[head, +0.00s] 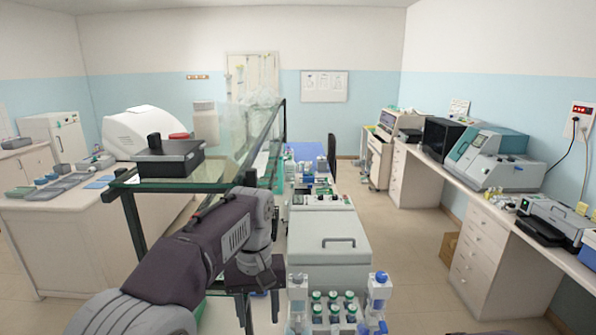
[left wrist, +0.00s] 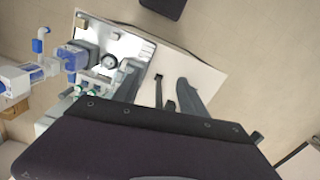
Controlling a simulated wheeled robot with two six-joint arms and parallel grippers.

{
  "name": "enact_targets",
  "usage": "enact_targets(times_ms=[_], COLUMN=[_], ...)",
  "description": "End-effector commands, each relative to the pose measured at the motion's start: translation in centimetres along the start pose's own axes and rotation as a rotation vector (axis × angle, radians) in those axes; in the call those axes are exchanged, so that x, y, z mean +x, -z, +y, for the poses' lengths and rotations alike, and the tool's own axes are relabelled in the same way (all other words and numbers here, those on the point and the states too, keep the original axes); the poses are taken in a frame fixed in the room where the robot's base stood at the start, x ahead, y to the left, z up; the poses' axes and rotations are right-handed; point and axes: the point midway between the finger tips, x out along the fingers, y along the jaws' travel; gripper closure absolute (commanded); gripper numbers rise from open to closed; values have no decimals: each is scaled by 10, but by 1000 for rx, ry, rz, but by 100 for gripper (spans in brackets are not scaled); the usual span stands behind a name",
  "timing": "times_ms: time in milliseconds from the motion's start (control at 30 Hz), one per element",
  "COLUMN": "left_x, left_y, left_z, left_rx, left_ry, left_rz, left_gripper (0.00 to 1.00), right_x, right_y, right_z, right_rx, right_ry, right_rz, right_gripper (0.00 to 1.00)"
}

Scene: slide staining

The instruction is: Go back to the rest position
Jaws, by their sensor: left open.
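My left arm comes in from the lower left of the head view. Its wrist bends down over the bench, and the left gripper (head: 258,308) hangs pointing down just left of the bottle rack. It is open, and I see nothing between its fingers. In the left wrist view the left gripper (left wrist: 160,88) shows past a dark link of my arm, with its fingers apart. My right gripper is in no view.
Close by stand several green-capped bottles (head: 334,308), a blue-capped wash bottle (head: 378,292) and a grey lidded box (head: 330,249).

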Motion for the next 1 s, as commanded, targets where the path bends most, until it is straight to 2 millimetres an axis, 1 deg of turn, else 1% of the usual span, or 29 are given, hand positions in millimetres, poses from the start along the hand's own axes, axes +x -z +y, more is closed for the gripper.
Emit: enact_targets(times_ms=[33, 167, 267, 300, 367, 400, 500, 533, 600, 633, 667, 700, 733, 800, 1000], left_x=[24, 68, 112, 134, 170, 195, 243, 252, 269, 275, 279, 280, 278, 277, 277], left_y=[-4, -17, -32, -40, -56, -70, -103, -112, -129, -132, -130, -123, -116, -108, -108], left_z=[-12, -41, -64, -74, -89, -98, -115, -117, -120, -121, -121, -119, -118, -116, -116], left_rx=[-22, -60, -78, -83, -83, -78, -36, -15, 42, 66, 86, 108, 123, 147, 154], left_ry=[4, 7, 4, 2, -3, -7, -17, -19, -23, -25, -27, -31, -34, -36, -35], left_rz=[-12, -35, -45, -49, -49, -48, -30, -23, 0, 15, 36, 72, 101, 132, 130], left_gripper=[51, 51, 51, 51, 51, 51, 51, 51, 51, 51, 51, 51, 51, 51, 51], right_x=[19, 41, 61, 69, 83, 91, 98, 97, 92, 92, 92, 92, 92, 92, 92], right_y=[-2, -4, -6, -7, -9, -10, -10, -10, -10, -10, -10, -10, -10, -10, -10], right_z=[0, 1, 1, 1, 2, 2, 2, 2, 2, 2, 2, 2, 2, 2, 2], right_rx=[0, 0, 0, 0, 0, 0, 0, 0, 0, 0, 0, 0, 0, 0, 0], right_ry=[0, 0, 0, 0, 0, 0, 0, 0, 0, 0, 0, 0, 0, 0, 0], right_rz=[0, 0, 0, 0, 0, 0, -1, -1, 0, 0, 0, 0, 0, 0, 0], right_gripper=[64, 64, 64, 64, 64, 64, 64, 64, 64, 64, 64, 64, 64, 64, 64])
